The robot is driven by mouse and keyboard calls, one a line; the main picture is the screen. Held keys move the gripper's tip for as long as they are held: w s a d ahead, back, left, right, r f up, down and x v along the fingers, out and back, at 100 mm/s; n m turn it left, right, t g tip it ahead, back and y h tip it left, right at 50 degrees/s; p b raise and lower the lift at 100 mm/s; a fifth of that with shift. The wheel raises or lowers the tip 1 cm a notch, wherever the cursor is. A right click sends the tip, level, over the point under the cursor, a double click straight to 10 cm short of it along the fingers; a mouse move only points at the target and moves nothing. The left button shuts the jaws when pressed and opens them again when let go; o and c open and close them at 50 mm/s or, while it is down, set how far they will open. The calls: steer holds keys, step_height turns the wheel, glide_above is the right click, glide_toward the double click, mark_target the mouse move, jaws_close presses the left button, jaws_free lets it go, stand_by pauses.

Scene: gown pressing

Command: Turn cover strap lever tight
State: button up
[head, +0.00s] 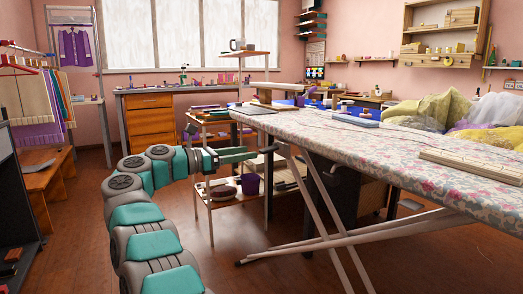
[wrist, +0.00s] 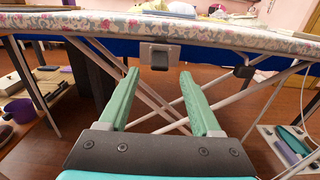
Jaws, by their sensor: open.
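The ironing board has a floral cover (head: 400,151) and stands at the right in the head view. In the wrist view its cover edge (wrist: 60,22) runs across the top, with a blue band below it. A small grey plate with a dark lever-like tab (wrist: 160,57) hangs under this edge, near the middle; I take it as the strap lever. My gripper (wrist: 160,76) is open and empty, its green fingers pointing at the tab, one to each side and apart from it.
A second dark fitting (wrist: 244,71) sits under the board to the right. Crossed pale legs (head: 330,240) stand below. A shelf trolley (head: 205,190) with a purple pot (head: 250,184) is close behind my gripper.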

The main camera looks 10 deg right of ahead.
mark_target(263, 150)
steer(key=x, duration=0.6)
jaws_close()
stand_by(0.4)
